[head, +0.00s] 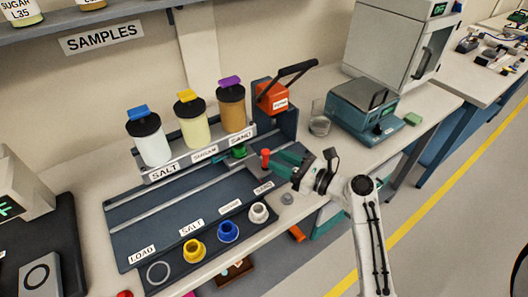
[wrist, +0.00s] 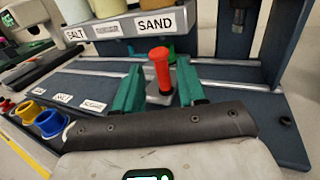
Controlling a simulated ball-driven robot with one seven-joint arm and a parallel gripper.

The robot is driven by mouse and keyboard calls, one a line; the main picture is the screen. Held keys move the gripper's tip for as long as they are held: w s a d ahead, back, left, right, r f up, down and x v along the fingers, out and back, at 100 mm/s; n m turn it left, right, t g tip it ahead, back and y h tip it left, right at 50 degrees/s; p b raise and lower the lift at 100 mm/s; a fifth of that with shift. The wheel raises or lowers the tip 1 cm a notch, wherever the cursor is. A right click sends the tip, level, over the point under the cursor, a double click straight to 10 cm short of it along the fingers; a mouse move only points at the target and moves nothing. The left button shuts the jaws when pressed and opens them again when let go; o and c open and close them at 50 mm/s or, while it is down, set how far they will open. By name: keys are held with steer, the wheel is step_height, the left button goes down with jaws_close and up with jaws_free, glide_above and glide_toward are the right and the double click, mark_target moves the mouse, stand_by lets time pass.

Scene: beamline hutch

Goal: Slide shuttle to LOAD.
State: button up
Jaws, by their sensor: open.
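The shuttle shows as an upright red handle (head: 265,155) on a small grey block, toward the right end of the railed board (head: 150,218). In the wrist view the red handle (wrist: 160,68) stands between the green fingers of my gripper (wrist: 160,80). In the head view my gripper (head: 280,160) is open at the handle, with its fingers reaching left from the arm. I cannot tell whether either finger touches the handle. The LOAD label (head: 141,254) is at the board's left end, away from the shuttle.
Salt (head: 149,141), sugar (head: 192,121) and sand (head: 231,106) jars stand behind the rails. An orange lever press (head: 273,98) rises at the right end. White (head: 258,212), blue (head: 228,231) and yellow (head: 194,250) cups line the front. The rails left of the shuttle look clear.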

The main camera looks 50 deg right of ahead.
mark_target(265, 153)
steer(key=shift+w+a, duration=0.15)
steer(key=shift+w, duration=1.2)
steer(key=shift+w+a, duration=0.15)
steer(key=shift+w, duration=1.15)
steer(key=shift+c, duration=0.2)
jaws_close()
